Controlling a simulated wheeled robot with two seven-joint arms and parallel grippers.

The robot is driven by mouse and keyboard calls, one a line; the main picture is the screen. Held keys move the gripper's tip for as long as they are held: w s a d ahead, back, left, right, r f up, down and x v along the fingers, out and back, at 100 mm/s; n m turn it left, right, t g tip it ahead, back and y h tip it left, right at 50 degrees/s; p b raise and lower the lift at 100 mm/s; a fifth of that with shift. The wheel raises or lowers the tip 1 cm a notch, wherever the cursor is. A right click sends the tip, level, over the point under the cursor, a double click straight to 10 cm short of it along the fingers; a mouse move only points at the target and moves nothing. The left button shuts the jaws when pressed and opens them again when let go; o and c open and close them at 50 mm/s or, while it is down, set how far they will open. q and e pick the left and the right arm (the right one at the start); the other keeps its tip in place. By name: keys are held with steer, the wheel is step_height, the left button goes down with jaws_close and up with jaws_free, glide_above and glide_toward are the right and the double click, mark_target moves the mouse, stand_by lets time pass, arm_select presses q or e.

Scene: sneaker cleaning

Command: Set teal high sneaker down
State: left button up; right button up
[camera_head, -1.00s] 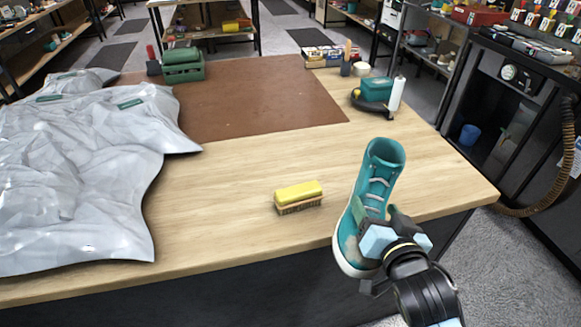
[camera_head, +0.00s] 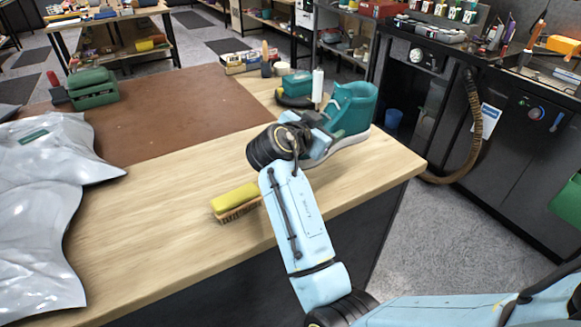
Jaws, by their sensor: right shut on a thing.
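The teal high sneaker (camera_head: 352,108) is at the right end of the wooden table (camera_head: 150,225), sole down and roughly level, opening upward. Its toe is hidden behind my gripper. My right gripper (camera_head: 318,138) is shut on the sneaker's near, left part; the fingertips are partly hidden by the wrist. The sole is at or just above the tabletop; I cannot tell whether it touches. My left gripper is not in view.
A yellow-topped brush (camera_head: 236,202) lies on the table left of my forearm. A brown mat (camera_head: 165,115), grey plastic bag (camera_head: 45,225) and green toolbox (camera_head: 92,88) are further left.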

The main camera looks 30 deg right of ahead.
step_height(320, 180, down, 9)
steer(key=shift+f, duration=0.1)
steer(key=o, duration=1.7)
steer(key=shift+f, duration=0.1)
steer(key=v, duration=1.2)
